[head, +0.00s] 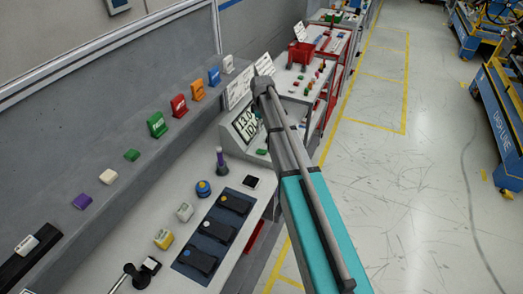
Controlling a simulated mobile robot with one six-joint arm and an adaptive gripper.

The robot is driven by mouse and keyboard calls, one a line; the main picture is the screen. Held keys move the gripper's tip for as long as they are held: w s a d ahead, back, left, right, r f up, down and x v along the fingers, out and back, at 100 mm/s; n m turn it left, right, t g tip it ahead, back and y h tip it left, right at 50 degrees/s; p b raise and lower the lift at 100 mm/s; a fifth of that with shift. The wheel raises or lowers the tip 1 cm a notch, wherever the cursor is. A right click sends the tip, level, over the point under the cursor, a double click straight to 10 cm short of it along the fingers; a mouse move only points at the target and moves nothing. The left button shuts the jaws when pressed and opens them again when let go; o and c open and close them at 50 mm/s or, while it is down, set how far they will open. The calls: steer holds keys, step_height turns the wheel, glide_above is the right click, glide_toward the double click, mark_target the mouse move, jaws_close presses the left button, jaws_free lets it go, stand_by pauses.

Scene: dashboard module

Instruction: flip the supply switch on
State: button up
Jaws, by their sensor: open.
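A grey bench unit with a lit screen (246,124) stands at the far end of the near bench. The screen seems to read 13.0 with a word starting "IDL" below; my arm hides its right side. I cannot pick out for sure which control is the supply switch. A dark panel (228,217) with three dark rocker-like parts lies on the bench top. A black lever (133,274) stands at the front. My arm reaches up from the lower right to beside the screen. My gripper does not show, so its place relative to the switch is hidden.
A purple-topped post (220,160), a blue round knob (203,188) and yellow (164,238) and cream (185,211) blocks stand on the bench. Coloured blocks, including a green one (157,125), line the back ledge. Another bench with a red box (301,53) stands beyond.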

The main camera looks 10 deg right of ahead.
mark_target(262, 151)
steer(key=shift+f+b, duration=6.3)
steer(key=shift+f, duration=0.25)
jaws_close()
steer(key=shift+w+a+g+h, duration=0.2)
steer(key=shift+g+h, duration=0.3)
steer(key=shift+h, duration=0.2)
jaws_free()
steer(key=shift+s, duration=0.1)
